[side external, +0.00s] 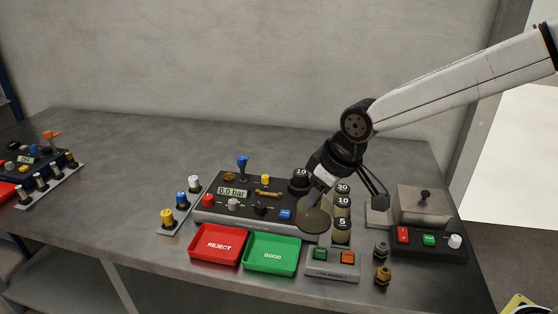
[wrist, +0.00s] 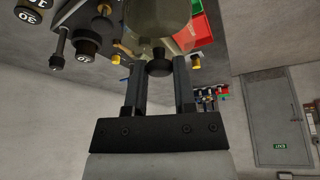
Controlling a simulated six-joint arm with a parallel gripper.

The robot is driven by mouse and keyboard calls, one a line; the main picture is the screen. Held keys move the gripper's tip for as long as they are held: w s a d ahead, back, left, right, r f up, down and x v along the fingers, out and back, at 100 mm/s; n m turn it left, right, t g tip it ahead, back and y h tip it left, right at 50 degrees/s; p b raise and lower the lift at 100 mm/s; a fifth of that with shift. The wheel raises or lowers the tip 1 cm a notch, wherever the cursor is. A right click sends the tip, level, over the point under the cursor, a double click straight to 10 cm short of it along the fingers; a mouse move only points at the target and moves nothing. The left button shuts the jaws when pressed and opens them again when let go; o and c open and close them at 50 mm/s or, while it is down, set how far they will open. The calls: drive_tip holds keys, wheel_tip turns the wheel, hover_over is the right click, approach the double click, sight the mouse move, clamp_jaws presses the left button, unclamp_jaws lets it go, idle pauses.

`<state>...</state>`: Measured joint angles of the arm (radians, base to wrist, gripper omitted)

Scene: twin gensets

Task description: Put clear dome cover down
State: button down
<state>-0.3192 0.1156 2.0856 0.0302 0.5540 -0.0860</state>
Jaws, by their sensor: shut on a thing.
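The clear dome cover (side external: 314,219) is a see-through, olive-tinted dome, held tilted in front of the right end of the black control panel (side external: 215,213). In the wrist view the dome (wrist: 158,14) is at the top, with its dark round knob (wrist: 158,67) between the two fingers. My gripper (wrist: 158,72) is shut on this knob. In the side view my gripper (side external: 322,186) reaches down from the upper right, just above the dome. The dome appears raised off the table, but its exact height is hard to tell.
A red REJECT tray (side external: 216,260) and green GOOD tray (side external: 272,270) lie in front of the panel. Numbered cylinders (side external: 342,203) stand right of the dome. A button box (side external: 332,264) is below it. A grey block (side external: 424,204) and a black button box (side external: 442,245) are farther right.

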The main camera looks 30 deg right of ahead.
drive_tip(key=s+f, duration=0.1)
drive_tip(key=s, duration=0.5)
drive_tip(key=shift+a+f, duration=0.15)
drive_tip(key=shift+a, duration=0.3)
drive_tip(key=shift+w, duration=0.1)
drive_tip(key=w+a+f, duration=0.4)
drive_tip(key=w+f, duration=0.5)
drive_tip(key=w, duration=0.4)
drive_tip(key=shift+f, duration=0.2)
drive_tip(key=shift+w+a+f, duration=0.15)
drive_tip(key=shift+f, duration=1.7)
drive_tip(key=shift+f, duration=0.15)
